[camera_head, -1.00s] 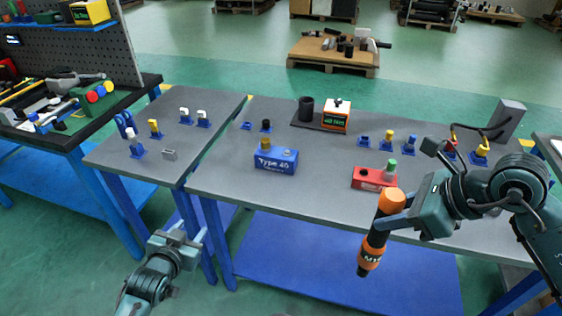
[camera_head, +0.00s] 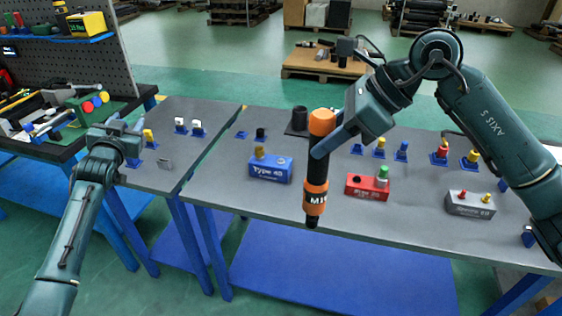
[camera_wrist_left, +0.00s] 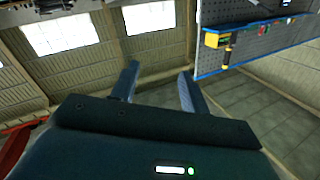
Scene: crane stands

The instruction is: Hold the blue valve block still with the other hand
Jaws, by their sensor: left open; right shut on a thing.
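The blue valve block (camera_head: 270,170), marked "Type 40", sits on the grey table with a brass-coloured fitting (camera_head: 259,153) on its top left. My right gripper (camera_head: 322,146) is shut on an orange and black power tool (camera_head: 317,172), held upright just right of the blue block and apart from it. My left gripper (camera_head: 117,129) is raised over the left side table, well left of the blue block. In the left wrist view its two fingers (camera_wrist_left: 158,88) are apart with nothing between them.
A red block (camera_head: 367,187) with a green-topped fitting and a grey block (camera_head: 470,204) stand to the right. Several small blue holders line the table's back. A pegboard bench (camera_head: 80,60) stands at the left. The table (camera_head: 230,190) is bare left of the blue block.

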